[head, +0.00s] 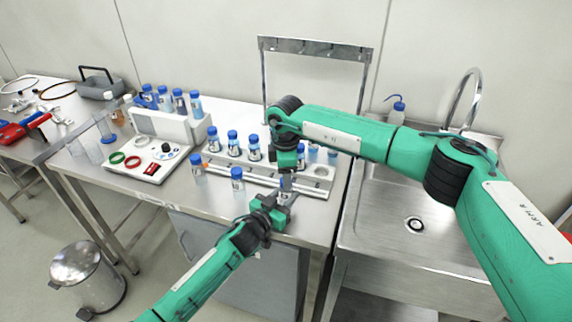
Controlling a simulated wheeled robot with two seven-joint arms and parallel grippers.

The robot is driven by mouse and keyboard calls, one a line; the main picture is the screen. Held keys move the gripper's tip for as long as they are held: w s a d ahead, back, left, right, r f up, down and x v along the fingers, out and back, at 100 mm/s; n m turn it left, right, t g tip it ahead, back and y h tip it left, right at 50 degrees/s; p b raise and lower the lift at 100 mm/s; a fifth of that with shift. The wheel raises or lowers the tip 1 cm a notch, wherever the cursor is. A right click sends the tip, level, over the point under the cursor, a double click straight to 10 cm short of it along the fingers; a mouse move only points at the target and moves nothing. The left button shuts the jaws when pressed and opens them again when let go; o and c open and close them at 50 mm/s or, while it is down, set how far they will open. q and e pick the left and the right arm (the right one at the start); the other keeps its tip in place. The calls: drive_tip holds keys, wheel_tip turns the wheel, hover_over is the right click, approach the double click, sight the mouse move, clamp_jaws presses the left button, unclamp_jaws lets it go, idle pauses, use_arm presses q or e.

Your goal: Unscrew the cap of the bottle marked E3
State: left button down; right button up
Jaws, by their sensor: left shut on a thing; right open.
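My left gripper (276,209) is shut on a small bottle (285,186) near the front edge of the bench. The bottle looks upright. My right gripper (288,176) reaches down from above over the top of this bottle, with its jaws open. The cap is mostly hidden by the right gripper, and I cannot tell whether the jaws touch it. The bottle's marking is too small and too covered to read, so I cannot confirm E3.
Several blue-capped bottles (233,143) stand along a pale rack (316,190). Two more, including a front one (237,178), stand on the bench before it. A device with coloured rings (133,161) is at left. A steel sink (440,225) lies right.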

drive_tip(key=shift+f, duration=0.3)
drive_tip(key=c, duration=1)
